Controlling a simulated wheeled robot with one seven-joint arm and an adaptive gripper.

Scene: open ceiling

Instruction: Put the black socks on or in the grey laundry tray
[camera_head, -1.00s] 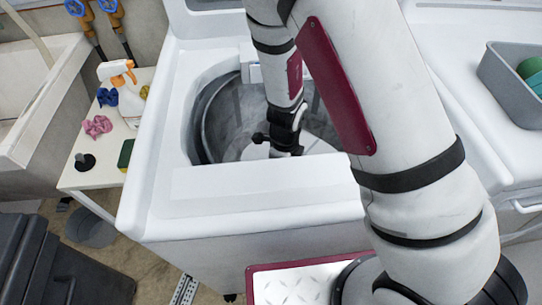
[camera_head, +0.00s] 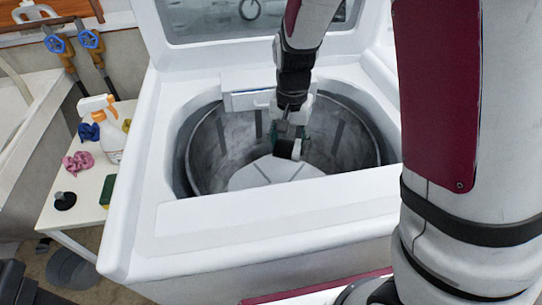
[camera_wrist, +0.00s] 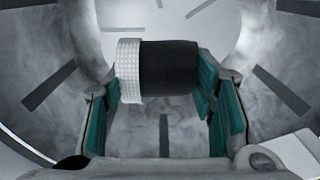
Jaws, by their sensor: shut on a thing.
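The black socks (camera_wrist: 168,68) are a rolled black bundle with a white ribbed band at its left end in the wrist view. My gripper (camera_wrist: 160,82) is shut on them, one teal-padded finger at each side. In the head view, my gripper (camera_head: 290,142) hangs inside the washer drum, above its pale centre piece. The socks show there as a small dark shape (camera_head: 285,149) between the fingers. The grey laundry tray is in neither view now.
The washer drum (camera_head: 215,150) surrounds my gripper, with a white rim and front panel (camera_head: 270,200). A raised lid (camera_head: 255,18) stands behind. At left, a small white table (camera_head: 90,190) holds a spray bottle (camera_head: 108,135), a pink cloth (camera_head: 78,162) and a sponge (camera_head: 107,190).

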